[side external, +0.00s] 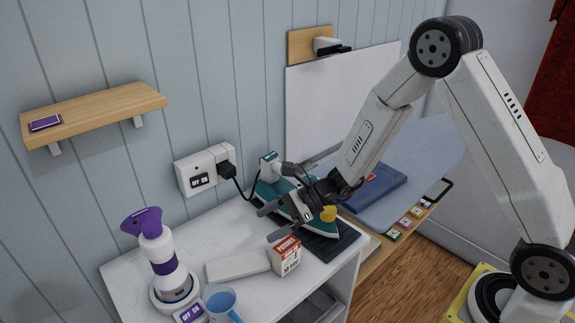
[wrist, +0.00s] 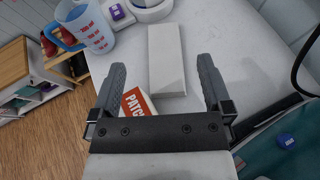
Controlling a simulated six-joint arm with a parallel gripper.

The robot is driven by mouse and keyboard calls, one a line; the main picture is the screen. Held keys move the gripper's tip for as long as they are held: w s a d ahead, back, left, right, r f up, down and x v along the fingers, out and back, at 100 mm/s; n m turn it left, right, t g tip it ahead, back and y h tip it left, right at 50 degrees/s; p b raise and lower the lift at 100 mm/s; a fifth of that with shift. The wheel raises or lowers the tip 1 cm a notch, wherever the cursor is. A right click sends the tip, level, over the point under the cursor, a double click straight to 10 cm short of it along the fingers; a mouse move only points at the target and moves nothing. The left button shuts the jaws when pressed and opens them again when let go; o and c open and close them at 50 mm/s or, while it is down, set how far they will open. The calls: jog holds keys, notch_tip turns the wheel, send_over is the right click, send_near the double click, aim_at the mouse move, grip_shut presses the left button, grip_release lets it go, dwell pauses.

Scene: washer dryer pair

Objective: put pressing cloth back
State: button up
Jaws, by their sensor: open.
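A pale, flat, block-like piece (side external: 237,265), possibly the folded pressing cloth, lies on the white countertop; in the wrist view it shows as a long light slab (wrist: 166,60). I cannot tell for sure that it is cloth. A large white sheet (side external: 335,95) also hangs on the wall below a clip. My gripper (side external: 271,223) is open and empty above the counter, in front of the iron. In the wrist view my gripper (wrist: 161,66) has its fingers spread wide, with the slab beyond and between them, not gripped.
A PATCHES box (side external: 286,257) stands beside the slab. A blue measuring cup (side external: 220,302) and a purple-white steamer (side external: 162,258) are to its left. A teal iron (side external: 266,190) rests on a dark mat (side external: 335,243). A blue folded item (side external: 378,190) lies on the ironing board (side external: 430,150).

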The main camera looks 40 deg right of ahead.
jog(key=v, duration=0.7)
jog(key=shift+d, duration=0.15)
jog(key=shift+s, duration=0.1)
dwell(0.3)
jog(key=s+f+n+g+h, duration=0.2)
jog(key=s+n+g+h, duration=0.3)
jog(key=s+n, duration=0.4)
jog(key=s+d+r+n+t+h, duration=0.2)
jog(key=d+n+h, duration=0.4)
jog(key=n, duration=0.7)
jog(key=shift+s+d+r+t+h, duration=0.15)
jog(key=shift+s+d+t+h, duration=0.2)
jog(key=shift+s+h, duration=0.45)
jog(key=shift+s, duration=0.1)
